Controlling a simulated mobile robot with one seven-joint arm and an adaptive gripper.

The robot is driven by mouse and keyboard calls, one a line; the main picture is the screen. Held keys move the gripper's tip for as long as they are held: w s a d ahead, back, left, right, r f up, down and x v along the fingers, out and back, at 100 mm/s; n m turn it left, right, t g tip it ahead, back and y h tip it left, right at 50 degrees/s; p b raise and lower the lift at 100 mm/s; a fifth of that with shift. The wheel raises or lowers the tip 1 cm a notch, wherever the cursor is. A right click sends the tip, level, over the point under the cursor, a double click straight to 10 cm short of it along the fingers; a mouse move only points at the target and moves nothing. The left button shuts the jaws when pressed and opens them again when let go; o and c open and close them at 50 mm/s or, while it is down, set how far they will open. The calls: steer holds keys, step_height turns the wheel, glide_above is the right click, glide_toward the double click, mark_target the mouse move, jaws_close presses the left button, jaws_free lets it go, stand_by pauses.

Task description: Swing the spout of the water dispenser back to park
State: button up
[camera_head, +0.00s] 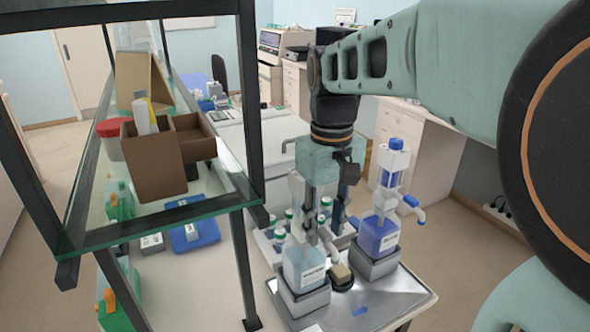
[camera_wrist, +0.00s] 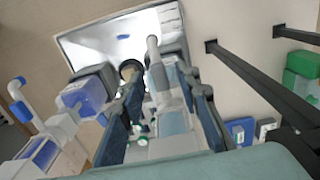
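The water dispenser (camera_head: 304,267) is a pale blue, labelled bottle in a grey-white base on the metal tray, with a white pump head partly hidden behind my gripper. My gripper (camera_head: 318,226) points down over it. In the wrist view my gripper (camera_wrist: 158,85) has its two fingers apart, one on each side of a white spout (camera_wrist: 153,48) that points toward the tray. Whether a finger touches the spout I cannot tell.
A second dispenser with dark blue liquid (camera_head: 378,236) stands to the right, its blue-tipped spout pointing right. Several green-capped bottles (camera_head: 280,234) stand behind. A round dark dish with a beige block (camera_head: 341,277) lies between the dispensers. A glass shelf (camera_head: 160,222) with black posts is at left.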

mark_target(325, 232)
step_height(325, 232, up, 12)
stand_by(0.5)
